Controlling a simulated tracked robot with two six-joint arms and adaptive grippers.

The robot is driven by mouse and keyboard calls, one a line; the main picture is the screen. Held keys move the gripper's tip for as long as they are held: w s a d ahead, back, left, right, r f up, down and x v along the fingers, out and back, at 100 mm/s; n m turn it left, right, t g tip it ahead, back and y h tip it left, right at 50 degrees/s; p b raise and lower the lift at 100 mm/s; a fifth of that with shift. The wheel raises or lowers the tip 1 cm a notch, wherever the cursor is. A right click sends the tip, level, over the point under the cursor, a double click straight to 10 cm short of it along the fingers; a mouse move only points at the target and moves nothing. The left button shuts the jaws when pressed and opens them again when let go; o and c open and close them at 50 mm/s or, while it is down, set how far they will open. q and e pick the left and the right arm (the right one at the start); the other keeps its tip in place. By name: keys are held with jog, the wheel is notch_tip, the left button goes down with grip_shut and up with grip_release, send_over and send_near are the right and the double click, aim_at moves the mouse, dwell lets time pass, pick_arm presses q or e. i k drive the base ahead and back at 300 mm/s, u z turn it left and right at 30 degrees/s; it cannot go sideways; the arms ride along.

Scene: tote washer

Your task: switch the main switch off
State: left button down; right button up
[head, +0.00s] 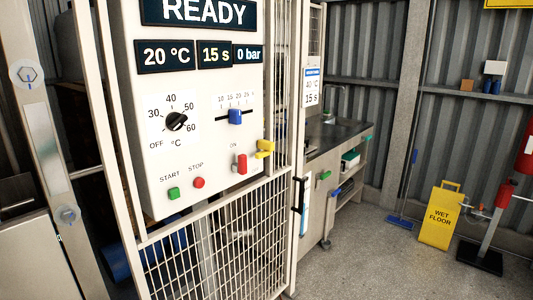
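The white control panel (205,115) stands left of centre in the head view. A red lever switch (242,164) sits at its lower right, beside a small label above it that seems to read "ON". It could be the main switch; its exact position is hard to tell. A yellow handle-like part (265,148) sticks out at the panel's right edge, just right of the red lever. The display (205,13) reads READY, with 20 °C, 15 s and 0 bar below. Neither of my grippers is in view.
The panel also carries a black dial (176,121), a blue slider (235,117), a green START button (173,193) and a red STOP button (198,183). A white mesh gate (225,245) stands below. A yellow wet-floor sign (440,217) stands right; floor before it is clear.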

aim_at(241, 168)
jog(key=z, duration=0.25)
jog(key=i, duration=1.05)
jog(key=z, duration=0.25)
